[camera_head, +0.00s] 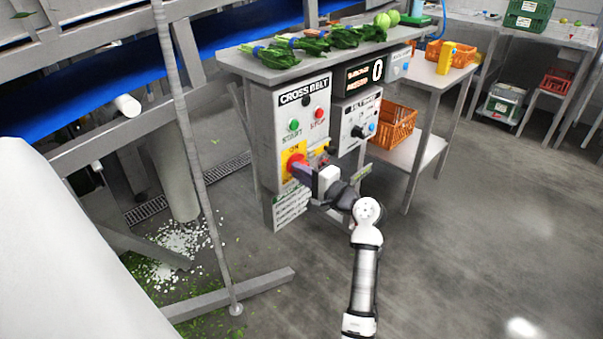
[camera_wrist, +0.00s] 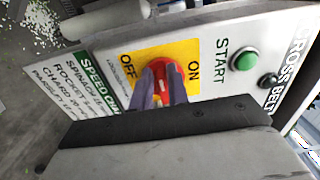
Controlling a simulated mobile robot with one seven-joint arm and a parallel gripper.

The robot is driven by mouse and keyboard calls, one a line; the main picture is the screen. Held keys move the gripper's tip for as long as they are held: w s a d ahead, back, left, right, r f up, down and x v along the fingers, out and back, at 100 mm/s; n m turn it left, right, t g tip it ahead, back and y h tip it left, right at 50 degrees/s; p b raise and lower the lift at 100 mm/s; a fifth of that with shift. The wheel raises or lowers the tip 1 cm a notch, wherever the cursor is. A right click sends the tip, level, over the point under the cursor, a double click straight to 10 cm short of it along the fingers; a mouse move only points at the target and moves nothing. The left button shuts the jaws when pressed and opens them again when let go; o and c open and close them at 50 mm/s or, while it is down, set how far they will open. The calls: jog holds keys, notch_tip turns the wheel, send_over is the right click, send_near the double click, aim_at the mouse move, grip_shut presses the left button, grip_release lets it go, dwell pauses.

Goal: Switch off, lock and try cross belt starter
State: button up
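The cross belt starter (camera_head: 292,100) is a grey box labelled CROSS BELT, with a green start button (camera_head: 294,125) and a red stop button (camera_head: 319,113). Below them is a red rotary switch on a yellow plate (camera_head: 287,162). In the wrist view the red switch (camera_wrist: 168,74) sits between the words OFF and ON on the yellow plate (camera_wrist: 187,52). My gripper (camera_head: 300,168) is at the switch, its fingers on either side of the red handle. The wrist camera shows the fingers (camera_wrist: 163,90) around it; firm contact is hard to tell. The handle's exact angle is partly hidden. No padlock is identifiable.
A second control box (camera_head: 357,122) stands right of the starter. Leafy bunches (camera_head: 312,43) lie on the bench top above. An orange crate (camera_head: 394,125) sits on the shelf at right. A thin post (camera_head: 190,150) stands at left.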

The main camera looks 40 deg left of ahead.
jog(key=o, duration=0.3)
jog(key=shift+d, duration=0.1)
jog(key=s+d+b, duration=0.1)
jog(key=d, duration=1.2)
jog(key=shift+d, duration=0.35)
jog(key=shift+a+r, duration=0.1)
